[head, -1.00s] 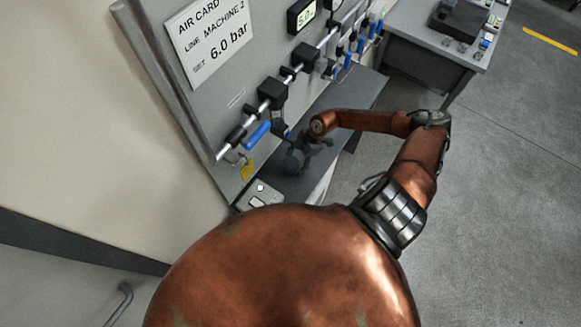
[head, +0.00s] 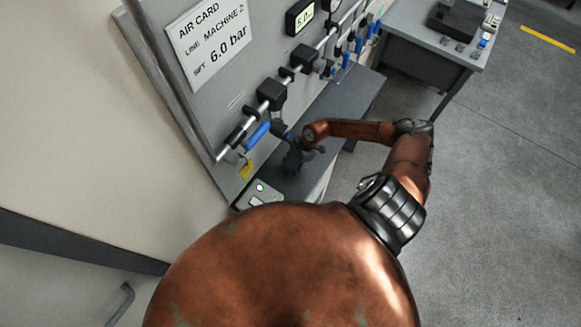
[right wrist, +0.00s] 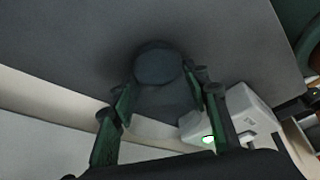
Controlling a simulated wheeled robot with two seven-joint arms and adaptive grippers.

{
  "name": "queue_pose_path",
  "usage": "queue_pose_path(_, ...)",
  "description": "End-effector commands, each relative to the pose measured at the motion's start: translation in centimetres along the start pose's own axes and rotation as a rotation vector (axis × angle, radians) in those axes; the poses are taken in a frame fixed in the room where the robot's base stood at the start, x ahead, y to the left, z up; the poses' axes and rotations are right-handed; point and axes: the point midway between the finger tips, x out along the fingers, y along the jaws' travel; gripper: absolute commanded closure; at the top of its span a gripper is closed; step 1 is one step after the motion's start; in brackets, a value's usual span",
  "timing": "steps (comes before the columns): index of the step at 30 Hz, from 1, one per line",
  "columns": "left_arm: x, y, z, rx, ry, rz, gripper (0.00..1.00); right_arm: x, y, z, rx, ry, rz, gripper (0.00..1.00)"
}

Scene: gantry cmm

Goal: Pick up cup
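A dark grey cup (right wrist: 158,68) shows in the right wrist view, on the dark grey shelf. My right gripper (right wrist: 164,95) has its green fingers spread, one on each side of the cup. They are close to its sides; I cannot make out firm contact. In the head view my right gripper (head: 293,157) is a small dark shape low over the shelf, at the end of my copper arm, and the cup cannot be told apart from it there. My left gripper is not in view.
The grey shelf (head: 345,100) runs below an upright panel (head: 160,60) with a pipe, blue-handled valves (head: 257,136) and a yellow tag (head: 246,168). A white box with a green light (head: 260,188) sits close to the gripper. A grey table (head: 430,60) stands farther back.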

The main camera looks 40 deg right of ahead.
Motion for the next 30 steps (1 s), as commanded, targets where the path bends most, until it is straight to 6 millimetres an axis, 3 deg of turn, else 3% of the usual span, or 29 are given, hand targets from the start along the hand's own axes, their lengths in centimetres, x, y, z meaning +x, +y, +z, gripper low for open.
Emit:
queue_pose_path(10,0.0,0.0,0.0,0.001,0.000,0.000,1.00,0.0,0.0,0.0,0.000,-0.001,0.000,0.84)
queue_pose_path(24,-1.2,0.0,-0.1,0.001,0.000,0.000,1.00,-0.4,0.0,-0.1,0.002,-0.001,0.001,0.84)
queue_pose_path(30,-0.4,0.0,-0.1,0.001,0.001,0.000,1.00,-1.0,0.5,2.4,0.001,-0.004,0.000,0.84)
